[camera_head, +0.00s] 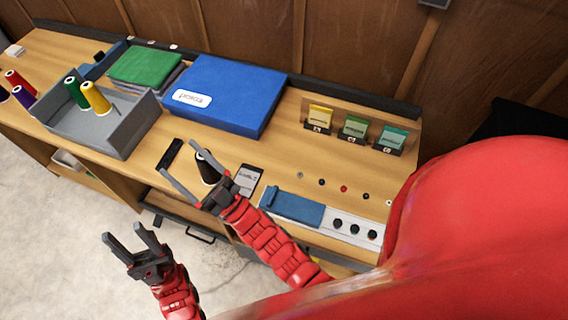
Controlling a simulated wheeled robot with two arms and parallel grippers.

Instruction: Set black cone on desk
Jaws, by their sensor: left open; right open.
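The black cone (207,173) stands upright on the wooden desk (284,150) near its front edge, with a pale top. My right gripper (181,162) is open at the cone. The finger hides part of the cone. My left gripper (121,231) is open and empty, in front of the desk and over the pale floor.
A blue box (232,88) lies behind the cone. A grey tray (125,134) with green and yellow cones stands to the left. A dark phone-like object (169,154), a card (249,180) and a blue-and-white strip (297,207) lie nearby. Small stands (353,129) are at the right.

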